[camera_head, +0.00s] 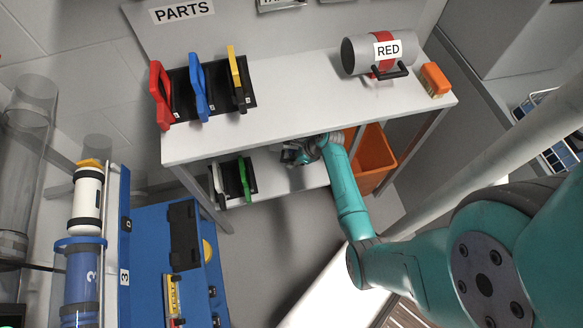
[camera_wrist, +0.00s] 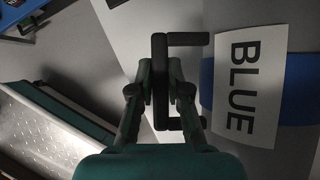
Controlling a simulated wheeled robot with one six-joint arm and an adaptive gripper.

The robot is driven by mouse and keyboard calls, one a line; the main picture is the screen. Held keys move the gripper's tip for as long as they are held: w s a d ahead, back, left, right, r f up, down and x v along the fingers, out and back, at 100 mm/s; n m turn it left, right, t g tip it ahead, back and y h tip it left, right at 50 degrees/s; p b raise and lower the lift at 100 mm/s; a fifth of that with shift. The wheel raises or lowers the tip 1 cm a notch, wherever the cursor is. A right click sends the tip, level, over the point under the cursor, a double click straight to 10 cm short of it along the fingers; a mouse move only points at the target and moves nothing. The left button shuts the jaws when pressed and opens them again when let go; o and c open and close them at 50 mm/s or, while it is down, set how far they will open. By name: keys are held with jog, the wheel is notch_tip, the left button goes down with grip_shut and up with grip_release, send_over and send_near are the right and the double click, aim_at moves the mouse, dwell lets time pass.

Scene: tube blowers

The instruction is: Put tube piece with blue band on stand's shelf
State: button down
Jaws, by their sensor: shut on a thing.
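In the wrist view my gripper (camera_wrist: 160,82) is shut on the black handle (camera_wrist: 188,39) of a grey tube piece (camera_wrist: 248,15). The tube has a blue band (camera_wrist: 300,90) and a white label (camera_wrist: 249,85) reading BLUE. In the head view my gripper (camera_head: 301,153) reaches under the front edge of the stand's upper shelf (camera_head: 300,105), near the lower shelf (camera_head: 285,182). The upper shelf hides most of the blue-band tube piece there. I cannot tell whether the tube touches the lower shelf.
A grey tube with a red band (camera_head: 383,55) lies on the upper shelf, beside an orange brush (camera_head: 435,80). Red (camera_head: 160,95), blue (camera_head: 198,88) and yellow (camera_head: 236,75) parts stand in a black rack at left. An orange bin (camera_head: 372,158) stands below, right of my gripper.

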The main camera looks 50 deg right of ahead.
notch_tip(320, 180, down, 6)
jog(key=shift+w+d+r, duration=0.1)
jog(key=shift+w+r, duration=0.05)
jog(key=shift+r, duration=0.05)
jog(key=shift+w+d+f, duration=0.1)
jog(key=shift+w+f, duration=0.05)
jog(key=shift+f, duration=0.55)
jog(key=c, duration=1.1)
grip_release()
jog(key=shift+c, duration=0.2)
